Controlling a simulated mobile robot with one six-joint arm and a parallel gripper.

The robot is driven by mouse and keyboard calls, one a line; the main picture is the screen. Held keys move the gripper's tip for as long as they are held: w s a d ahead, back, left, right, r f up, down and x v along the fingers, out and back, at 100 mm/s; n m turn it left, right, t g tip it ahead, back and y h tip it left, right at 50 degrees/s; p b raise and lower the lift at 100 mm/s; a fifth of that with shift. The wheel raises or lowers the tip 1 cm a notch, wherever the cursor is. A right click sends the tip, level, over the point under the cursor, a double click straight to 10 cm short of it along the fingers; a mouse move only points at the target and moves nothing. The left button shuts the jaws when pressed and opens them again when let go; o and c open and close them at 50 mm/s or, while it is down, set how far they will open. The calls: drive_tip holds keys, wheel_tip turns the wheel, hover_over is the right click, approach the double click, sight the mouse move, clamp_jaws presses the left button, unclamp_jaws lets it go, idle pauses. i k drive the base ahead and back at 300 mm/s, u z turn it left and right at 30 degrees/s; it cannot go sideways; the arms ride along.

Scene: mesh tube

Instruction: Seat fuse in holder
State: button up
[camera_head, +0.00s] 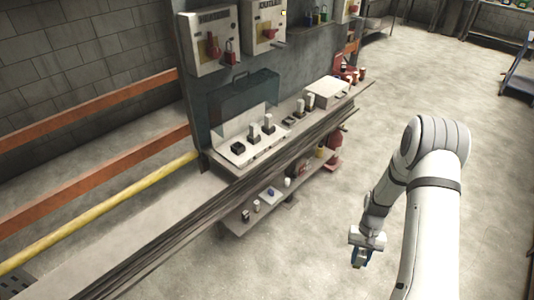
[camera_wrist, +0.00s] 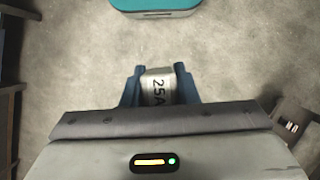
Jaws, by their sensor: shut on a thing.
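My gripper (camera_head: 360,260) hangs over the open floor to the right of the bench, well apart from it. In the wrist view my gripper (camera_wrist: 158,73) has its blue fingers shut on a pale fuse (camera_wrist: 158,90) marked "25A". On the bench, a white holder panel (camera_head: 226,152) carries a dark block (camera_head: 238,147) at its left end, seemingly an empty fuse holder. Two light upright fuses (camera_head: 268,124) stand in dark bases beside it. A see-through teal cover (camera_head: 245,92) stands raised behind the panel. Holder details are too small to tell.
More upright pieces (camera_head: 300,105) and a white box (camera_head: 325,92) stand farther along the bench. A lower shelf (camera_head: 240,223) holds small items. Switch boxes (camera_head: 212,42) hang above. A teal-topped object (camera_wrist: 155,5) shows in the wrist view. The floor at right is clear.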

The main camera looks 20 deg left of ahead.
sight(238, 151)
drive_tip(key=z, duration=1.4)
drive_tip(key=i, duration=0.1)
drive_tip(key=u, duration=3)
drive_tip(key=i, duration=1)
drive_tip(key=z, duration=0.15)
drive_tip(key=k, duration=0.75)
drive_tip(key=u, duration=0.15)
